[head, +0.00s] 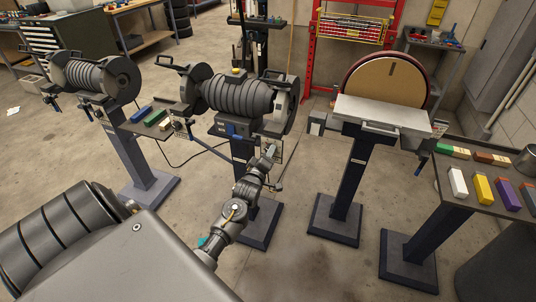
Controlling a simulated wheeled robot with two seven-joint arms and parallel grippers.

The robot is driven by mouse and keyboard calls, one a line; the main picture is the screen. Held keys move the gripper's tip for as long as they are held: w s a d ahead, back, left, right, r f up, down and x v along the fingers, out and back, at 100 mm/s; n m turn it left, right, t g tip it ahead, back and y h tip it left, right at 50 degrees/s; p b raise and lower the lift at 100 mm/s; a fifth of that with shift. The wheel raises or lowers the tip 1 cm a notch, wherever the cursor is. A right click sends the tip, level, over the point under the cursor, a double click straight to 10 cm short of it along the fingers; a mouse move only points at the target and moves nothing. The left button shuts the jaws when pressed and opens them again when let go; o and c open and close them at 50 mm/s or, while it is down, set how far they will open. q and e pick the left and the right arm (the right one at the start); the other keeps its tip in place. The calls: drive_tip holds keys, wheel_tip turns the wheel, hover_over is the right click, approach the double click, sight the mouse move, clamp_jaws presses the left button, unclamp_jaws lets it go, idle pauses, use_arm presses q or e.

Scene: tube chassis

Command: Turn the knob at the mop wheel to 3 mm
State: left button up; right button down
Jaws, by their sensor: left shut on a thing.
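A grey double-ended machine (238,95) stands on a dark pedestal in the middle, with a wheel housing at each end. The right housing (286,104) is nearest my left gripper (269,153). My left arm reaches up from the bottom of the view, and the gripper is at a small pale plate (279,151) below that right housing. The gripper is shut on the knob there. The knob itself is hidden by the fingers, and no scale or setting can be read. My right gripper is not in view.
Another ridged machine (88,79) stands on a pedestal at left. A disc sander (384,84) with a flat table (383,115) stands at right. A dark stand (456,205) holding coloured bars is further right. Open floor lies between the pedestals.

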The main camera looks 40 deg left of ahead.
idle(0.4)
use_arm(q)
drive_tip(key=o, duration=1)
drive_tip(key=shift+c, duration=0.2)
drive_tip(key=shift+s, duration=0.1)
drive_tip(key=b+v, duration=0.1)
drive_tip(key=v, duration=0.9)
drive_tip(key=shift+s+d+b, duration=0.2)
drive_tip(key=shift+s+b, duration=0.1)
drive_tip(key=shift+b, duration=0.05)
